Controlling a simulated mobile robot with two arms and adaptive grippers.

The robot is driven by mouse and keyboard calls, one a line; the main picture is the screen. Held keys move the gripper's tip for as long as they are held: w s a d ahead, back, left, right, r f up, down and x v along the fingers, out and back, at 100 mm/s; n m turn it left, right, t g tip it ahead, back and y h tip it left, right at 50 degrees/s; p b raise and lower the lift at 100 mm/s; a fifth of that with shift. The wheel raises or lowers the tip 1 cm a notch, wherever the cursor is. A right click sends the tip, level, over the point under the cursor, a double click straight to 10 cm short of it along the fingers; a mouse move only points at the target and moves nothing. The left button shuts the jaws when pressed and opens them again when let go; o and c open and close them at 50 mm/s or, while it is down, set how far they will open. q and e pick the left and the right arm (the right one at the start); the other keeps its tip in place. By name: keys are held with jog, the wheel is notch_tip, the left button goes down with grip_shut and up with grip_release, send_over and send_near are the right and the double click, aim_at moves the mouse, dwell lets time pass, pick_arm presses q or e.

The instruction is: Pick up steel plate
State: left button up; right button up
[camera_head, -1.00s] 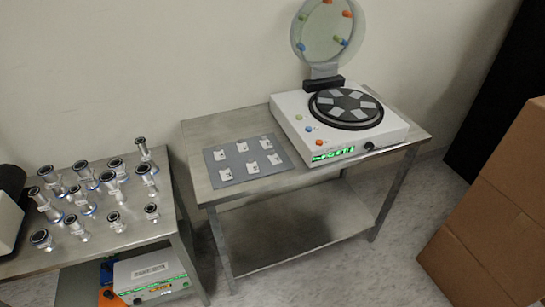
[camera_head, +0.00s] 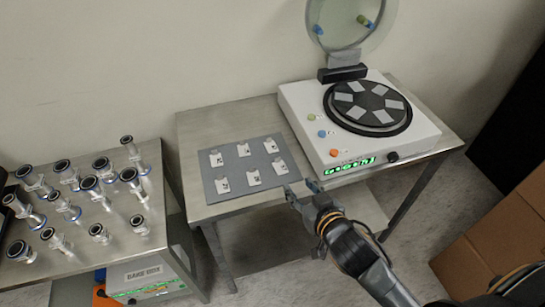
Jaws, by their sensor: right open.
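A flat grey steel plate (camera_head: 235,184) lies on the metal table, left of the white machine. It carries several small white labelled pieces in two rows. My right gripper (camera_head: 291,187) comes in from the lower right and is at the plate's right front corner, by the table's front edge. It is open with nothing between its fingers. I cannot tell whether it touches the plate. My left gripper is out of view.
The white machine (camera_head: 425,134) has a black disc (camera_head: 368,106) with several grey pieces and a raised round lid (camera_head: 349,18). A left table (camera_head: 150,172) holds several metal fittings. Cardboard boxes (camera_head: 500,240) stand at the right. The table (camera_head: 205,126) is bare behind the plate.

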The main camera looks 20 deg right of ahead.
send_near(278, 160)
jog(key=shift+x, duration=1.2)
jog(key=x, duration=0.5)
jog(key=shift+w+f+p, duration=0.1)
jog(key=shift+w+p, duration=0.05)
jog(key=shift+p, duration=0.25)
jog(key=c, duration=0.9)
